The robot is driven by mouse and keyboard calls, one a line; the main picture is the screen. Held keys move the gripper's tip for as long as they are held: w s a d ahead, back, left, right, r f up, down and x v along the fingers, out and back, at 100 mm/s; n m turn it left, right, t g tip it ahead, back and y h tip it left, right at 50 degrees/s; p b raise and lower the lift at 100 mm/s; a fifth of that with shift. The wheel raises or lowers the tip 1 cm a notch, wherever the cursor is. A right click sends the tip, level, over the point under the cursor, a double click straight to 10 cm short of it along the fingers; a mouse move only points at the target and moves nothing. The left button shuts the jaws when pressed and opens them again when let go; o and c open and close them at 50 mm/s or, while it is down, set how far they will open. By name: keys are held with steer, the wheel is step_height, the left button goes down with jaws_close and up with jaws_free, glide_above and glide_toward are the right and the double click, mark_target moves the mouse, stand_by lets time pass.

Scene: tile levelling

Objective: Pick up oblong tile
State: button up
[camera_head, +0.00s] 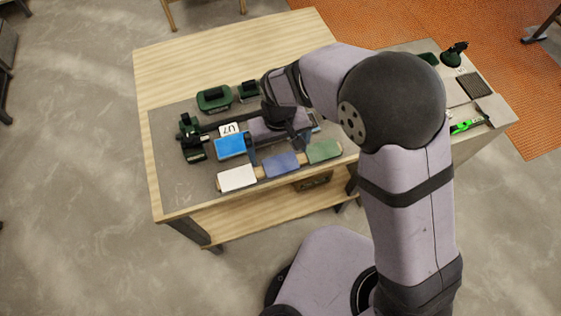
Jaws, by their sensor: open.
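Several oblong tiles lie along the front of the grey worktop: a white tile (237,178), a dark blue tile (281,165) and a green tile (323,151). A bright blue block or tile (230,147) lies just behind the white one. I cannot tell which one the task means. My gripper (277,146) is over the worktop, just behind the dark blue tile and right of the bright blue piece. It is open. My arm and gripper body hide what is directly beneath, and no tile shows between the jaws.
A small white card marked with characters (229,129) lies behind the bright blue piece. Dark green tools (192,140) and green containers (215,98) stand left and behind. A bright green tool (468,125) lies at the right. Bare worktop (181,187) is free at front left.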

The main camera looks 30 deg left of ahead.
mark_target(281, 164)
steer(key=shift+d+f+p, duration=0.15)
steer(key=shift+f+p, duration=0.25)
steer(key=shift+f, duration=0.1)
steer(key=shift+d+f+p, duration=0.1)
steer(key=shift+f+p, duration=0.65)
steer(key=shift+f, duration=1.4)
steer(key=shift+f, duration=0.1)
steer(key=c, duration=0.9)
